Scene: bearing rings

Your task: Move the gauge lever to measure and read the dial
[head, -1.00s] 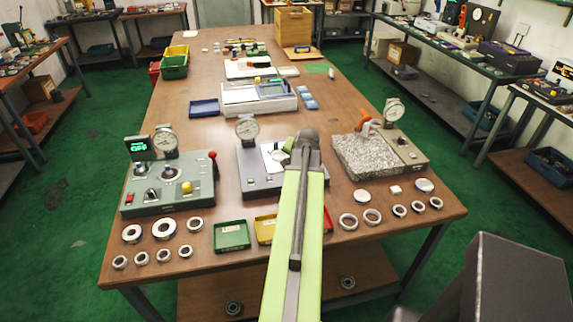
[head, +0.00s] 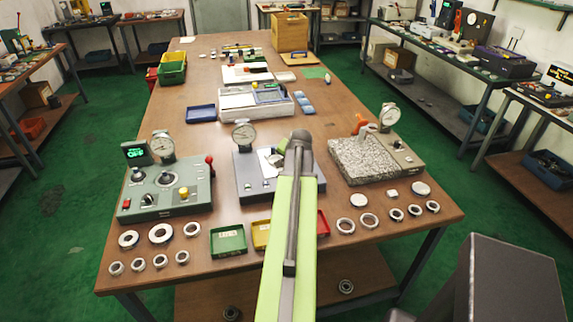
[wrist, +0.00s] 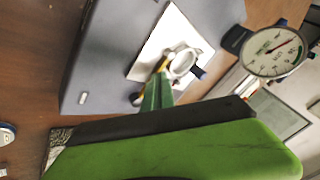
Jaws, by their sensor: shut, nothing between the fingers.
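The middle dial gauge stand (head: 250,185) has a grey base and a round white dial (head: 244,135) on its left. In the wrist view the dial (wrist: 275,50) shows a red needle and a green edge band; its numbers are too small to read. A pale ring (wrist: 183,63) is on a white plate (wrist: 160,40), with small dark blue parts beside it. My gripper (wrist: 155,95) is shut, with its green tip close to the ring, and seems empty. I cannot tell whether it touches the ring or a lever. My arm hides part of this stand in the head view.
A green tester (head: 165,190) with a lit display stands left. A granite plate (head: 362,160) with another dial (head: 390,117) stands right. Several rings, a green tray (head: 228,240) and a yellow tray (head: 261,235) lie along the front edge. A white case (head: 240,107) is behind.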

